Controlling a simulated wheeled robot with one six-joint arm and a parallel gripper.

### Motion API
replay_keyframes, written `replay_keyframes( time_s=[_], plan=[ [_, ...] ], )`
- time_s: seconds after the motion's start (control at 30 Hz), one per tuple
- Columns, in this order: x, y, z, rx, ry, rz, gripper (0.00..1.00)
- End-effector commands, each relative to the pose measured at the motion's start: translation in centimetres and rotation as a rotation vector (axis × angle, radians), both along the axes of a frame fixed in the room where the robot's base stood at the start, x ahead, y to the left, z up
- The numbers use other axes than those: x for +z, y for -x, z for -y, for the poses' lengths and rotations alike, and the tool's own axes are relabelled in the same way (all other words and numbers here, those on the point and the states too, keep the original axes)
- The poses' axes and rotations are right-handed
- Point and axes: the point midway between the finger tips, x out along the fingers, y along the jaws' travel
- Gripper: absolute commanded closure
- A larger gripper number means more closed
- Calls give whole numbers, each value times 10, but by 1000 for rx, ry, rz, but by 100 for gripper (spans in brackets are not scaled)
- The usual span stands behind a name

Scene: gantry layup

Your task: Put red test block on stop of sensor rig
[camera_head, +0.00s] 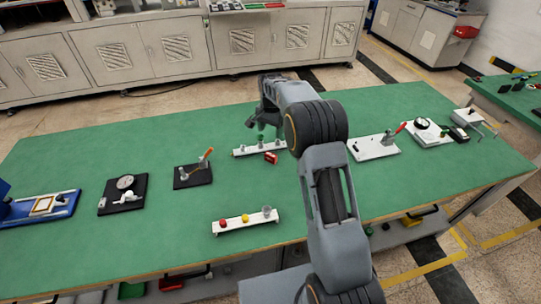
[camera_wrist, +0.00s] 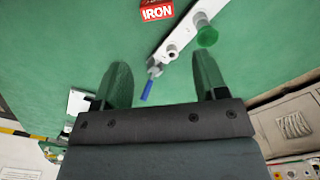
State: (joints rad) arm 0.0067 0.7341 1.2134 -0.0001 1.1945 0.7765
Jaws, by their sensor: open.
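The red test block (camera_head: 271,157), marked IRON, lies on the green table against the front side of a white rail (camera_head: 243,152). In the wrist view the block (camera_wrist: 156,12) is at the top edge, partly cut off. The rail (camera_wrist: 196,20), which looks like the sensor rig, carries a green round part (camera_wrist: 207,37), a pale knob (camera_wrist: 171,51) and a blue-tipped part (camera_wrist: 147,90); I cannot tell which is the stop. My gripper (camera_wrist: 162,75) is open and empty above the rail end, the blue tip between its fingers. In the head view my arm partly hides the rail.
A second white rail (camera_head: 236,226) with red and yellow knobs stands nearer the front. Black-based fixtures (camera_head: 192,184) (camera_head: 110,208) and a blue fixture (camera_head: 20,218) are at left. White plates with instruments (camera_head: 365,152) are at right. Green table between them is clear.

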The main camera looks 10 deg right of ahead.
Motion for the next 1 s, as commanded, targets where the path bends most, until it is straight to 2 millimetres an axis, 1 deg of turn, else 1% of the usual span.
replay_keyframes(
  time_s=[0.1,0.3,0.4,0.67,0.9,1.0],
  plan=[
    [-23,0,0,-3,0,-4,34],
    [-54,0,0,-2,0,-3,34],
    [-65,1,0,-1,0,-3,34],
    [-79,2,-1,-1,0,-3,34],
    [-111,7,-2,-1,0,-3,34],
    [-119,6,-2,-1,0,-1,34]
  ],
)
